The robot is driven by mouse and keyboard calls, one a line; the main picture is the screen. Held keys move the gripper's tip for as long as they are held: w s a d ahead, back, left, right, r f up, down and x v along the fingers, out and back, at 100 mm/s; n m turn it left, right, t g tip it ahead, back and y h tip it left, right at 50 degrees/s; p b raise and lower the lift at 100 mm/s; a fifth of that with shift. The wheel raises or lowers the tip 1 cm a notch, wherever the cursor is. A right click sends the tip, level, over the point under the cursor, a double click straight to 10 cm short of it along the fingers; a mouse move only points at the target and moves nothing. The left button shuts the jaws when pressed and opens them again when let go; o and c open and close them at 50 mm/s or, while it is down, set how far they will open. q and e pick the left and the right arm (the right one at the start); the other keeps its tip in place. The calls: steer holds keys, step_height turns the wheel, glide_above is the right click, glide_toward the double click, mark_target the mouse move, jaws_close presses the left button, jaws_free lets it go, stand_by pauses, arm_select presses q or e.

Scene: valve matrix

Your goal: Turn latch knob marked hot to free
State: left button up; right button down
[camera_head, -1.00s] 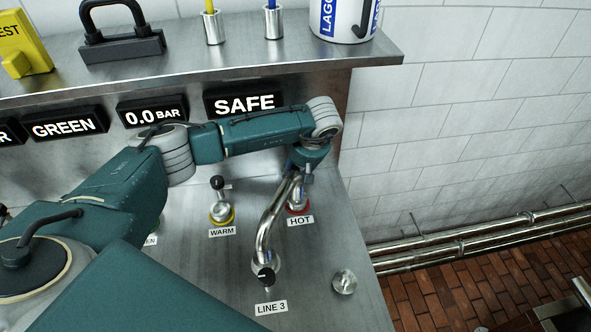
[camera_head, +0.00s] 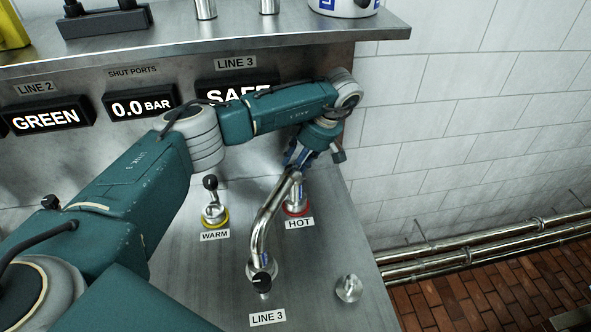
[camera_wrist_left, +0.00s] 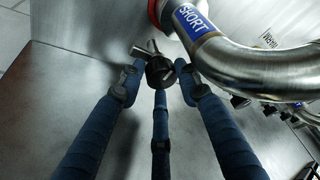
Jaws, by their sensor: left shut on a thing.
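The HOT label (camera_head: 299,223) sits in front of a red-ringed port (camera_head: 297,210) on the steel bench. A bent metal pipe (camera_head: 262,225) runs from this port to the LINE 3 end. My left gripper (camera_head: 294,166) reaches down over the port and hides the hot latch knob in the head view. In the left wrist view, the dark round knob (camera_wrist_left: 160,70) with a metal pin lies between the fingertips of my left gripper (camera_wrist_left: 159,78), which is shut on it. The pipe, labelled SHORT (camera_wrist_left: 194,20), passes close beside the fingers. My right gripper is not in view.
A WARM port (camera_head: 214,216) with a yellow ring and dark-tipped lever stands to the left. A short metal stub (camera_head: 348,288) stands at right. A shelf (camera_head: 200,52) and display panels, one reading SAFE (camera_head: 238,92), are behind my arm.

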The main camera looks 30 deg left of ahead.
arm_select(q)
steer(key=shift+a+r+n, duration=0.25)
steer(key=shift+a+n, duration=0.05)
steer(key=shift+a, duration=0.1)
steer(key=o, duration=1)
steer(key=shift+o, duration=0.4)
steer(key=shift+s+a, duration=0.1)
steer(key=shift+s, duration=0.15)
steer(key=shift+w+d+f, duration=0.1)
steer(key=shift+d+f, duration=0.05)
steer(key=shift+d, duration=0.15)
